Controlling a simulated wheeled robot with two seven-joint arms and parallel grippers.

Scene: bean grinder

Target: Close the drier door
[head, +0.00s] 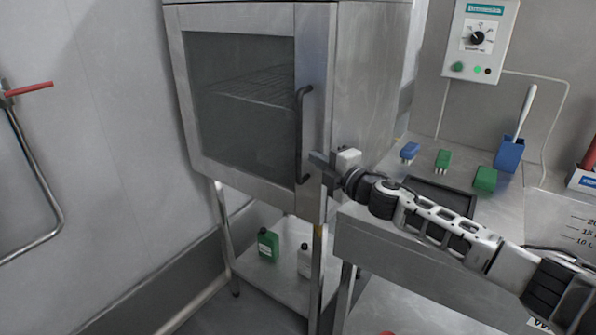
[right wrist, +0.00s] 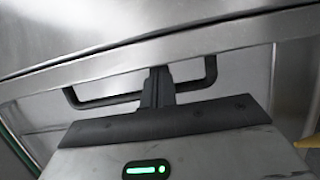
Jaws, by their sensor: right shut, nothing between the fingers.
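The drier (head: 370,85) is a metal cabinet on a legged stand in the head view. Its door (head: 313,40) has a large dark window and looks flush or nearly flush with the front; I cannot tell whether a small gap is left. The dark vertical handle (head: 301,135) is on the door's right side. My right gripper (head: 318,160) is shut and empty, with its tips at the door's right edge beside the lower handle. In the right wrist view the shut fingers (right wrist: 158,88) overlap the handle (right wrist: 105,101); contact is unclear. My left gripper is out of view.
A steel table (head: 400,240) with a dark tray (head: 440,194) and blue and green brushes stands right of the drier, under my right arm. A green bottle (head: 268,245) and a white bottle (head: 305,261) stand on the shelf below. A control box (head: 480,40) hangs on the wall.

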